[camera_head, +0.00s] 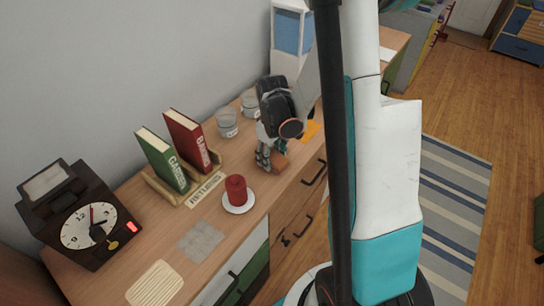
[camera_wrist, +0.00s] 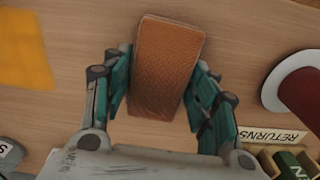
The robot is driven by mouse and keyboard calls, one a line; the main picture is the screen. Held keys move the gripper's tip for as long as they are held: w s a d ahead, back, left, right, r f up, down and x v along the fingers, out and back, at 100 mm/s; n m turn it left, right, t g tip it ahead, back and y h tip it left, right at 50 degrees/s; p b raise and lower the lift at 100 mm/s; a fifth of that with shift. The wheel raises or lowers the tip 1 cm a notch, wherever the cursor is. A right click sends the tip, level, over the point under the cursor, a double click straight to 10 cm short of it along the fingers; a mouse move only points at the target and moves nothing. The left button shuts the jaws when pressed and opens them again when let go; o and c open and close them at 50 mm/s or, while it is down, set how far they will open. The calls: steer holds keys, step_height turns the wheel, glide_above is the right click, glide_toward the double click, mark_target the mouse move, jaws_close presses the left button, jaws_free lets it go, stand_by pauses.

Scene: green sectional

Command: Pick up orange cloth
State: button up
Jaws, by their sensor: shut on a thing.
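A flat orange cloth (camera_head: 311,130) lies on the wooden desktop beyond my gripper in the head view. It also shows as a yellow-orange sheet (camera_wrist: 24,48) at the left edge of the wrist view, apart from the fingers. My gripper (camera_head: 270,162) points down at the desk and is shut on a brown-orange block (camera_wrist: 165,65) with a textured, leather-like face. The block's side thickness shows, and a finger lies along each side of it. In the head view the gripper hides most of this block (camera_head: 281,161). I cannot tell whether it touches the desktop.
A red candle (camera_head: 236,189) on a white saucer stands nearby. A wooden holder labelled RETURNS (camera_head: 206,190) carries green and red books. Glass jars (camera_head: 228,124) stand behind. A clock (camera_head: 90,226), a grey cloth (camera_head: 201,240) and a striped beige cloth (camera_head: 155,284) are at the left.

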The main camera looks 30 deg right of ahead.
mark_target(272, 155)
step_height(272, 155, up, 20)
steer(key=p, duration=0.7)
steer(key=o, duration=0.4)
steer(key=c, duration=0.4)
